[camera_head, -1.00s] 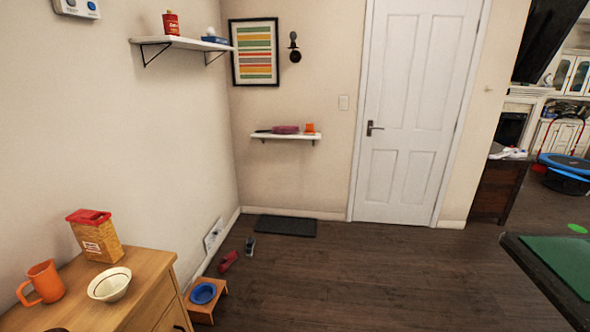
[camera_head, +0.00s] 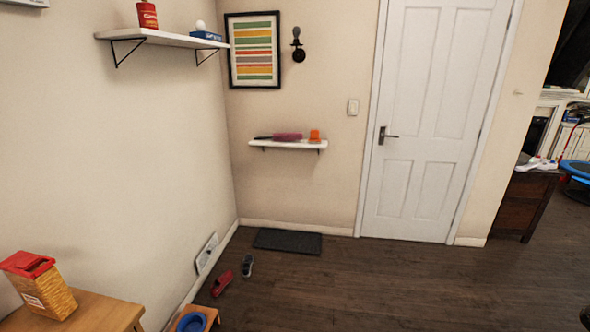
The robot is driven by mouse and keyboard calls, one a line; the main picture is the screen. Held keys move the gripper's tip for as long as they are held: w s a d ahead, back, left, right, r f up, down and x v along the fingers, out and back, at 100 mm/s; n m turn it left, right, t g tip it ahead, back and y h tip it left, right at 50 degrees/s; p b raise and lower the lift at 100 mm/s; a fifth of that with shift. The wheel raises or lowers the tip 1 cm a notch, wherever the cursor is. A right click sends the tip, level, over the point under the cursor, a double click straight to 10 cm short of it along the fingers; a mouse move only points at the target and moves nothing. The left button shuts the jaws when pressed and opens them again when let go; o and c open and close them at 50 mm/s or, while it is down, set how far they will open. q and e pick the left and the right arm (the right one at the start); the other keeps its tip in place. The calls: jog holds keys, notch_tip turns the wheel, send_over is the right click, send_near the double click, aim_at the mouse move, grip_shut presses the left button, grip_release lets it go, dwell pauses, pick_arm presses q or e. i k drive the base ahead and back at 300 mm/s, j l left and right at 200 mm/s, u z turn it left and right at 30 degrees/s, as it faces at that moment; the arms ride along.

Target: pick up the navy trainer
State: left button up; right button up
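A small dark shoe (camera_head: 247,266), which looks like the navy trainer, lies on the wooden floor near the left wall, just in front of the dark doormat. A red shoe (camera_head: 222,283) lies beside it, to the left and a little nearer to me. The two shoes look apart. Neither of my grippers shows in the head view.
A wooden dresser (camera_head: 95,312) with a red-topped box (camera_head: 38,285) stands at the lower left. A low wooden stand (camera_head: 180,318) with a blue bowl (camera_head: 191,322) is in front of the shoes. The doormat (camera_head: 288,241) lies by the back wall. The floor to the right is clear.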

aim_at(247, 263)
jog(key=i+z, duration=0.1)
jog(key=i, duration=1.45)
jog(key=i+u, duration=0.15)
jog(key=i, duration=0.65)
jog(key=i+u, duration=0.4)
jog(key=i, duration=0.3)
jog(key=i+l+u, duration=0.1)
jog(key=i+u, duration=0.3)
jog(key=i, duration=0.35)
jog(key=u, duration=0.35)
